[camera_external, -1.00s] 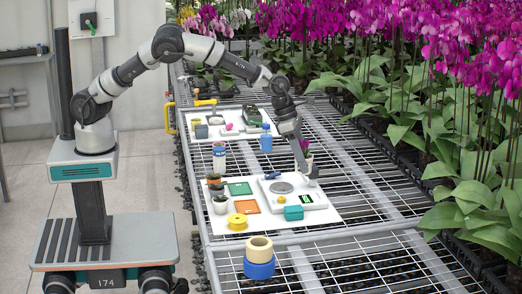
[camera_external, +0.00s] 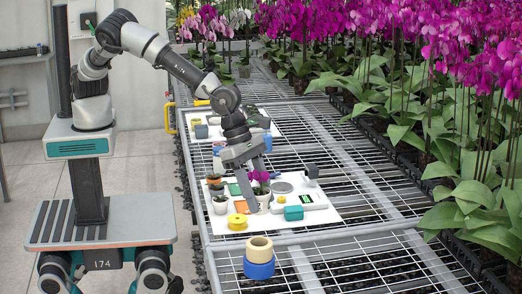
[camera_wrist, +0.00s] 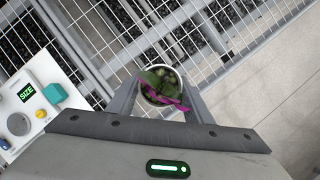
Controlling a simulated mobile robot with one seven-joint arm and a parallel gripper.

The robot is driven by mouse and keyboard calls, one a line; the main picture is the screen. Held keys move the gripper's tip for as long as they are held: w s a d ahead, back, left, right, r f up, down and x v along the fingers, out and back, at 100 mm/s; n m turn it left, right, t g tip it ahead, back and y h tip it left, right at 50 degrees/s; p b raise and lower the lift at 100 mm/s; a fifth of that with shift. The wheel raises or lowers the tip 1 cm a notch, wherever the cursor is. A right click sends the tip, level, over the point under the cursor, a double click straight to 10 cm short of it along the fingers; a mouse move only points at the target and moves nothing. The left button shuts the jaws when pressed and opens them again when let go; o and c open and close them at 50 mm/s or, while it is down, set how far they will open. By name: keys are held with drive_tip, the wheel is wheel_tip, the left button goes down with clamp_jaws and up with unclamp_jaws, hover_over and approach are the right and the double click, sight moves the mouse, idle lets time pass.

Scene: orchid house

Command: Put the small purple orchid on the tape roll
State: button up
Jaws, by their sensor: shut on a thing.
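My gripper (camera_external: 262,200) is shut on the small purple orchid (camera_external: 260,177), a white pot with green leaves and purple flowers. In the wrist view the orchid (camera_wrist: 163,88) sits upright between the two fingers (camera_wrist: 160,95), with bench mesh beyond it. In the external view it appears in front of the white board's near part; its exact height is hard to judge. A cream tape roll (camera_external: 259,243) lies on top of a blue roll (camera_external: 259,268) on the mesh at the bench's near end, below my gripper in the picture. The top of the cream roll is bare.
The white board (camera_external: 325,217) holds a yellow spool (camera_external: 237,222), a teal box (camera_external: 293,213), a round grey plate (camera_external: 281,187) and small potted plants (camera_external: 220,204). A dark grey box (camera_external: 312,171) stands at its right edge. Mesh right of the rolls is clear.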

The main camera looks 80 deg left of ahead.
wheel_tip(320, 180, down, 9)
drive_tip(key=shift+f, duration=0.1)
idle(0.3)
drive_tip(key=o, duration=1.1)
drive_tip(key=shift+f, duration=0.1)
drive_tip(key=shift+o, duration=0.2)
drive_tip(key=shift+r, duration=0.4)
drive_tip(key=v, duration=1.1)
drive_tip(key=shift+a+r, duration=0.15)
drive_tip(key=shift+s, duration=0.1)
